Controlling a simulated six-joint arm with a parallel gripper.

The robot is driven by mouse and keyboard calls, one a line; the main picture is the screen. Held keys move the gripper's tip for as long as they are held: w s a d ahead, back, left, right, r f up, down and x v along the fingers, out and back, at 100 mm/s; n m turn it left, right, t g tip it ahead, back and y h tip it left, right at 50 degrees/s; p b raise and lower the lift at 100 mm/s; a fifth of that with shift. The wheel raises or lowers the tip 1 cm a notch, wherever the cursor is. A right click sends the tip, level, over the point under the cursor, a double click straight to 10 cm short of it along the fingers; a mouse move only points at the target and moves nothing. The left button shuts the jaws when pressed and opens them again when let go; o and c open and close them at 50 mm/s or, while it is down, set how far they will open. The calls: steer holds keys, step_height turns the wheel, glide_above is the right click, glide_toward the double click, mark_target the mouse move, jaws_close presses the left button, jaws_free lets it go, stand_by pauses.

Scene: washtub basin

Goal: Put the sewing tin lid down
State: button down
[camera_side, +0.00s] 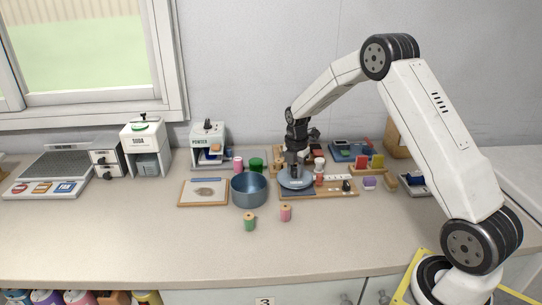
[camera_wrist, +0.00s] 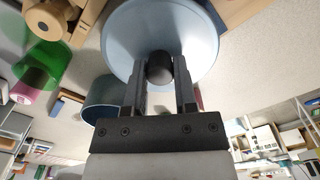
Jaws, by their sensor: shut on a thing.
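The sewing tin lid (camera_side: 293,184) is a round blue-grey disc. In the wrist view the lid (camera_wrist: 127,42) has a black knob (camera_wrist: 160,68) between my fingers. My gripper (camera_side: 295,170) is shut on this knob and points down. The lid is right of the open, empty-looking blue tin (camera_side: 249,191), over or at the left end of a wooden tray (camera_side: 325,192). I cannot tell if its underside touches anything. Part of the tin (camera_wrist: 98,100) shows behind my left finger in the wrist view.
A framed board (camera_side: 203,193) lies left of the tin. A green spool (camera_side: 249,222) and a pink spool (camera_side: 286,213) stand in front. A green cylinder (camera_side: 257,164) and a pink one stand behind the tin. Small items crowd the right.

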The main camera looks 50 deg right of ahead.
mark_target(295, 170)
steer(key=shift+f, duration=1.15)
steer(key=shift+f, duration=0.15)
steer(key=shift+c, duration=2)
jaws_free()
step_height(295, 170, up, 12)
steer(key=shift+r, duration=0.2)
